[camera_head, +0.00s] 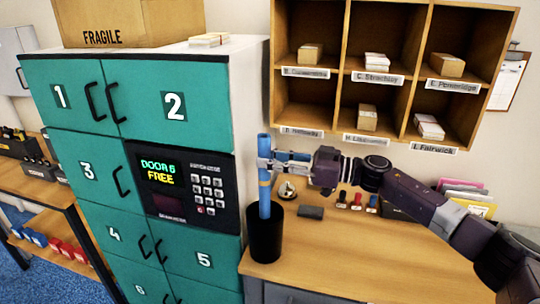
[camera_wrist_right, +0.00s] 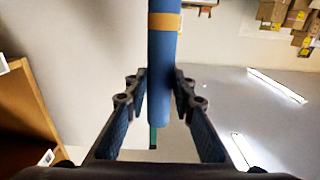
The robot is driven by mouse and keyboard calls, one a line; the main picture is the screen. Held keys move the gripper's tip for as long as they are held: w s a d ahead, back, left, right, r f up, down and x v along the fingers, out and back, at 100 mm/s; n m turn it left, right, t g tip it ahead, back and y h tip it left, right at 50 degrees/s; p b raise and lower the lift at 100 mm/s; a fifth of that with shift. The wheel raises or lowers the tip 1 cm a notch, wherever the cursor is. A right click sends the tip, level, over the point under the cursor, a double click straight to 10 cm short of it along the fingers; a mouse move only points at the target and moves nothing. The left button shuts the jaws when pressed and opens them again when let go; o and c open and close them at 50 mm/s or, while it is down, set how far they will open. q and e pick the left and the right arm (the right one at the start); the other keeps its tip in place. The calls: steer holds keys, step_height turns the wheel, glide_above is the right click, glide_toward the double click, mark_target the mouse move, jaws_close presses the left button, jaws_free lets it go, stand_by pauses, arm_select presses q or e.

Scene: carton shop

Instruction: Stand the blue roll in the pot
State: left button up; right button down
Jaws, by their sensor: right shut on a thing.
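The blue roll (camera_head: 264,198) stands upright in the head view, with an orange band around it. My right gripper (camera_head: 266,161) is shut on its upper part, coming in from the right. In the right wrist view the roll (camera_wrist_right: 163,60) runs between the two fingers of the gripper (camera_wrist_right: 165,115). The dark pot (camera_head: 265,240) stands on the wooden counter, directly below the gripper. The roll's lower end is at the pot's mouth; how deep it reaches inside is hard to tell. My left gripper is not in view.
Teal numbered lockers (camera_head: 100,180) with a keypad panel (camera_head: 185,187) stand close left of the pot. A wooden pigeonhole shelf (camera_head: 335,90) hangs above the counter (camera_head: 330,255). Stamps (camera_head: 357,200) and a dark block (camera_head: 311,212) lie right of the pot. The counter's front is clear.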

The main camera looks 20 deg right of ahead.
step_height(320, 180, down, 8)
steer(key=b, duration=0.3)
stand_by(0.5)
steer(key=c, duration=1.6)
jaws_free()
steer(key=v, duration=1.2)
